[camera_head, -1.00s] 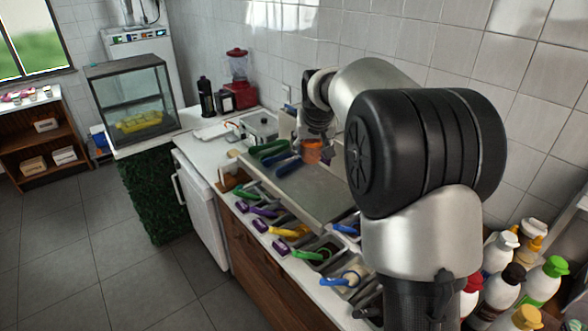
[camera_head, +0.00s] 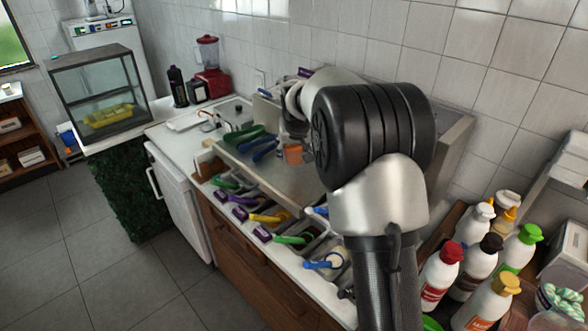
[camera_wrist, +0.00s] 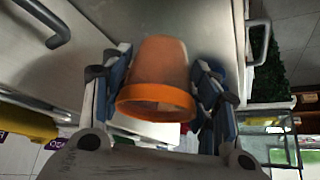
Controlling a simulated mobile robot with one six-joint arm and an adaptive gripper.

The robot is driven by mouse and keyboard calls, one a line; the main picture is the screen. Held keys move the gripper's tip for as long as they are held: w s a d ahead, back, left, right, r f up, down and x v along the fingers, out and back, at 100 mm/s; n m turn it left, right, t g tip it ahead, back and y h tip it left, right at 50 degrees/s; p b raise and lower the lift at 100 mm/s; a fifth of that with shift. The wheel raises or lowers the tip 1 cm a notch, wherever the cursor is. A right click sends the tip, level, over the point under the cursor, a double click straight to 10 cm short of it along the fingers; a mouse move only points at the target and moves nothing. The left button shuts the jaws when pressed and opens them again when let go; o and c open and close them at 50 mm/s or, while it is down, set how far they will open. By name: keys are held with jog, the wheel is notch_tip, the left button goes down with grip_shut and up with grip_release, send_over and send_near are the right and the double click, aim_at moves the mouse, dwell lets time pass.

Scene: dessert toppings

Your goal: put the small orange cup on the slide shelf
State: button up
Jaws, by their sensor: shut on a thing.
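The small orange cup (camera_head: 293,154) is held by my gripper (camera_head: 292,132) over the metal slide shelf (camera_head: 268,178) in the head view. In the wrist view the orange cup (camera_wrist: 155,75) sits between the two blue-padded fingers of my gripper (camera_wrist: 160,95), its rim towards the camera. The fingers are shut on its sides. I cannot tell whether the cup touches the shelf. My own arm hides the right part of the shelf.
A green-handled utensil (camera_head: 243,133) and a blue-handled one (camera_head: 265,148) lie left of the cup. Topping bins with coloured handles line the counter (camera_head: 322,292) in front. Several sauce bottles (camera_head: 438,275) stand at the right. A glass case (camera_head: 98,88) is at the back left.

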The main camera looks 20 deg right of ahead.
aim_at(295, 163)
notch_tip(295, 163, down, 6)
jog(key=shift+b, duration=0.55)
jog(key=shift+f, duration=0.2)
jog(key=o, duration=0.8)
jog(key=shift+r, duration=0.1)
